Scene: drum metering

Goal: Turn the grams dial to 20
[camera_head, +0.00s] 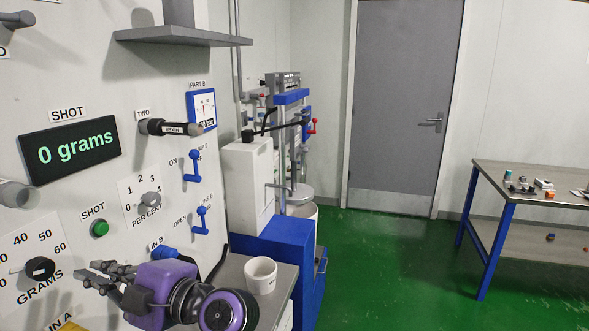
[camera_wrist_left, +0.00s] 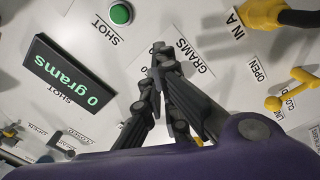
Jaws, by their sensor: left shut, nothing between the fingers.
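The grams dial (camera_head: 40,268) is a black round knob on the white wall panel at the lower left of the head view. Its scale shows 40, 50 and 60; the lower numbers are out of the picture, and I cannot read its pointer clearly. My left gripper (camera_head: 92,273) is shut and empty, just right of the dial, with its fingers toward the panel. In the left wrist view the shut fingertips (camera_wrist_left: 160,62) lie in front of the GRAMS label area and hide the dial. The display (camera_head: 70,148) reads 0 grams. My right gripper is not in view.
A green shot button (camera_head: 100,228) and a grey per cent dial (camera_head: 150,199) sit above and right of the grams dial. Blue levers (camera_head: 193,166) are further right. A yellow fitting (camera_wrist_left: 268,14) is at IN A. A white cup (camera_head: 261,275) stands on the bench.

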